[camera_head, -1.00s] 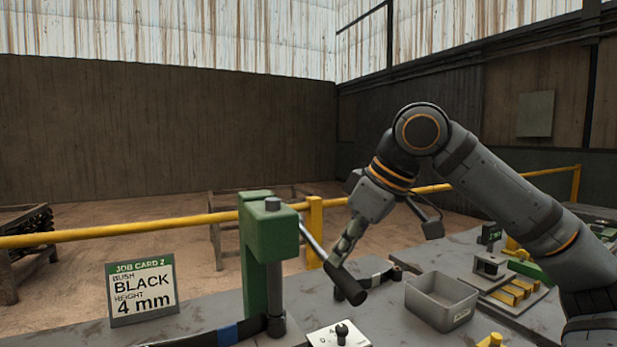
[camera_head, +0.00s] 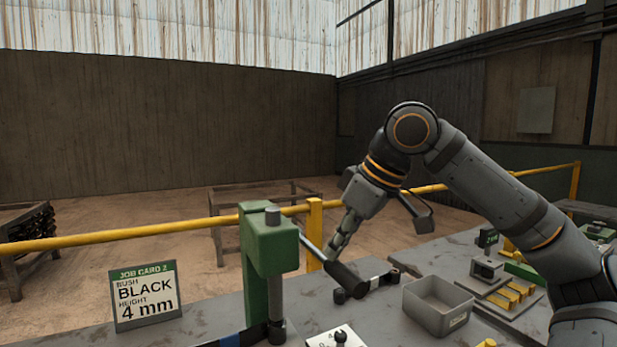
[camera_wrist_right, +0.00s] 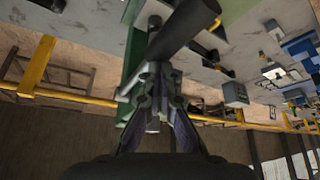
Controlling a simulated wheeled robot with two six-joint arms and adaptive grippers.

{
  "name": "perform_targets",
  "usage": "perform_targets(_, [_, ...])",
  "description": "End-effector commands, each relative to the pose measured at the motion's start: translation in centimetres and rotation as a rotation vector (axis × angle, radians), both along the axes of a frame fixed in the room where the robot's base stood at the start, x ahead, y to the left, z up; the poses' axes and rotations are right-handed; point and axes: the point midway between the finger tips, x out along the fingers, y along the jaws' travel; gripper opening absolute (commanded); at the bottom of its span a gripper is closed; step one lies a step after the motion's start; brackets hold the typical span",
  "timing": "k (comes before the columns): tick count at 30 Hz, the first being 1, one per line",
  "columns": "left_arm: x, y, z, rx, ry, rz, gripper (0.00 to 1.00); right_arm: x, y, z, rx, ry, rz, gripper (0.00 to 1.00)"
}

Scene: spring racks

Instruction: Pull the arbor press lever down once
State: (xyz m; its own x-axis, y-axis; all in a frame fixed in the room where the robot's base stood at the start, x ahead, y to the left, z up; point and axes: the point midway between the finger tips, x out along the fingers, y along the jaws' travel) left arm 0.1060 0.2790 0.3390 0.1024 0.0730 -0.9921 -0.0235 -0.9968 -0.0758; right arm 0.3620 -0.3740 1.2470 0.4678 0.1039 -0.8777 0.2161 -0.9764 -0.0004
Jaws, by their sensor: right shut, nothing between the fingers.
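The green arbor press (camera_head: 268,245) stands at the near middle of the bench in the head view. Its lever is a thin rod coming off the right side of the press head, ending in a thick black handle (camera_head: 346,280). The handle is low and to the right of the head. My right gripper (camera_head: 335,250) is shut with its tips at the upper side of the handle, with nothing between them. In the right wrist view the dark handle (camera_wrist_right: 186,25) crosses just beyond the fingertips (camera_wrist_right: 152,70). I cannot tell whether they touch. My left gripper is not in view.
A job card (camera_head: 145,297) stands left of the press. A grey bin (camera_head: 438,305) and a fixture with yellow blocks (camera_head: 508,295) stand to the right. A yellow rail (camera_head: 130,233) runs behind the bench.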

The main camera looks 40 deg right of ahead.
Motion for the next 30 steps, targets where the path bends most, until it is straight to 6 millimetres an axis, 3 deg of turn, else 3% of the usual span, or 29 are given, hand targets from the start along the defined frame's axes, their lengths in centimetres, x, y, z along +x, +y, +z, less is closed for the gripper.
perform_targets(6, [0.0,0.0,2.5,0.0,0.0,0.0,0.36,0.6,-0.2,2.1,0.0,-0.001,-0.001,0.0])
perform_targets(13, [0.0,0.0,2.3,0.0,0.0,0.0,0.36,0.5,-0.2,2.0,-0.001,-0.002,-0.001,0.0])
perform_targets(30, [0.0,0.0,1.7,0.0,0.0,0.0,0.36,-5.5,1.7,4.2,-0.002,-0.004,-0.001,0.0])
